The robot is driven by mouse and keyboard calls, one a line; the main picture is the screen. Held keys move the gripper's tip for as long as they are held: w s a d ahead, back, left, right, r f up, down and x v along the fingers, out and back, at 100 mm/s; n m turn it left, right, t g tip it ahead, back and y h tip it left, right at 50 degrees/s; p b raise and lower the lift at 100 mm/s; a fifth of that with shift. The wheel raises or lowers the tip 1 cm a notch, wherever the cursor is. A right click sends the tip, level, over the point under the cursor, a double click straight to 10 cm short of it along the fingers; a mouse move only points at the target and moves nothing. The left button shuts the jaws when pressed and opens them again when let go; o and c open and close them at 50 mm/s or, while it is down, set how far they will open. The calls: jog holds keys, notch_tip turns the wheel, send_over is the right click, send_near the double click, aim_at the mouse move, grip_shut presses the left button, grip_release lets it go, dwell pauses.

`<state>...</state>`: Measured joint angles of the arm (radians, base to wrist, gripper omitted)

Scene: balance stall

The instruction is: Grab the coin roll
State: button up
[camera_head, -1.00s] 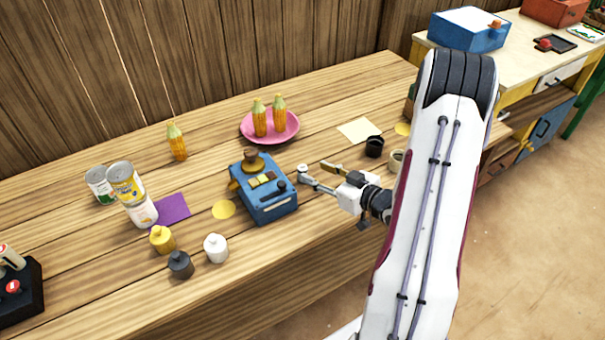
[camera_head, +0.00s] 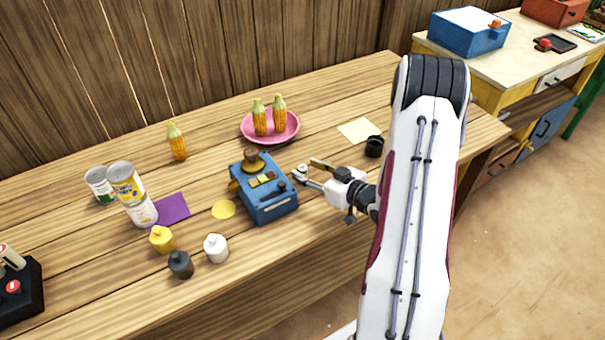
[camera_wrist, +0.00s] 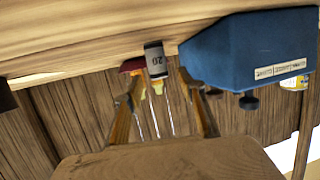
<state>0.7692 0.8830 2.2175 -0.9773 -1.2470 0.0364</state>
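The coin roll (camera_wrist: 156,60) is a short pale cylinder with dark ends and the number 20 on it. In the wrist view it shows between the two fingertips of my gripper (camera_wrist: 160,80). The fingers are apart, one to each side of it, and I see no clear contact. In the head view my gripper (camera_head: 309,171) is just right of the blue cash register. A small pale shape at its fingertips there seems to be the coin roll (camera_head: 300,170), but it is too small to tell surely.
The blue register (camera_head: 268,205) stands close left of my gripper; it also shows in the wrist view (camera_wrist: 235,50). A pink plate (camera_head: 290,134) with corn is behind. A dark cup (camera_head: 374,146) stands right. Cans and small weights are left. The front right tabletop is partly hidden by my arm.

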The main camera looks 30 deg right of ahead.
aim_at(304, 169)
jog(key=shift+x, duration=1.5)
grip_shut()
